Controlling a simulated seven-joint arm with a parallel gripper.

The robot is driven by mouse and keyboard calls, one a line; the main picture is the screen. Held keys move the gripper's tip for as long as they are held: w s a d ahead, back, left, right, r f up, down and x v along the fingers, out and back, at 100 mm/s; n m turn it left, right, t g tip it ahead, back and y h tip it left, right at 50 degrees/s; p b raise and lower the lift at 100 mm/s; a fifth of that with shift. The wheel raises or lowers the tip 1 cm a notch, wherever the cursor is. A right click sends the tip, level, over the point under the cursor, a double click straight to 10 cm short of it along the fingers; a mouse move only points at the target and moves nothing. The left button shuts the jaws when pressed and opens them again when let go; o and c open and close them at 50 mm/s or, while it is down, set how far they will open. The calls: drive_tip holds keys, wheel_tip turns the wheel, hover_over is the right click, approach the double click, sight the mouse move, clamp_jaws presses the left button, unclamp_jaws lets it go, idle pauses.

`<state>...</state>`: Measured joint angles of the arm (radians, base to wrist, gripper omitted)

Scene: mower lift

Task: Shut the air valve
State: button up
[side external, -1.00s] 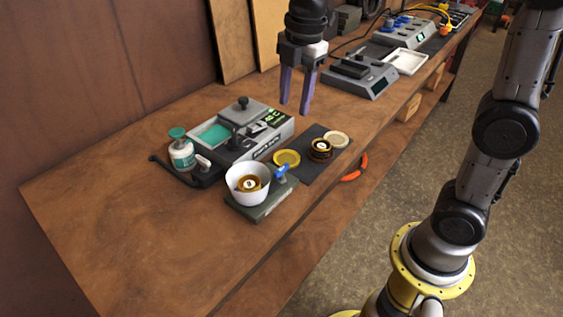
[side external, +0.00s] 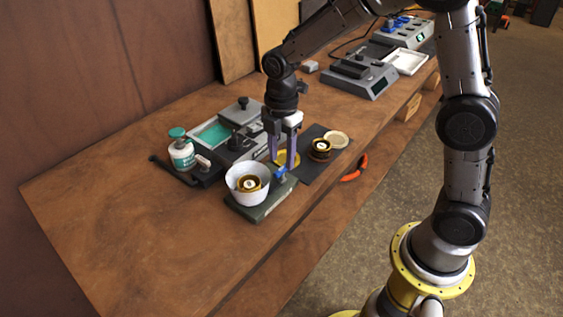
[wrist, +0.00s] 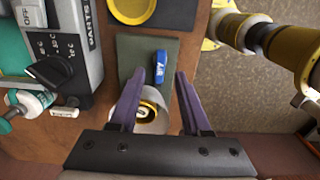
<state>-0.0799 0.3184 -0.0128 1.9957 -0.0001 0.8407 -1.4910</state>
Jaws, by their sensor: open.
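The air valve's blue handle (side external: 280,174) stands on the green base (side external: 262,209), right of a white cup (side external: 236,190). The blue handle (wrist: 160,67) carries white lettering in the wrist view and points along the picture's vertical. My gripper (side external: 283,165) points down over the valve, open and empty. In the wrist view, the fingertips of my gripper (wrist: 160,75) lie on either side of the handle, with a gap on both sides. The cup holds a brass-coloured round part (side external: 249,183). I cannot tell the exact height of the tips over the handle.
A grey machine with a teal tray (side external: 212,132) and a teal-capped bottle (side external: 181,152) stand left of the gripper. A dark mat (side external: 316,168) with round parts lies right. Red-orange pliers (side external: 355,169) are near the bench edge. The bench's front left is clear.

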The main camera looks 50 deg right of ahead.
sight(282, 173)
drive_tip(key=shift+f, duration=1.4)
clamp_jaws()
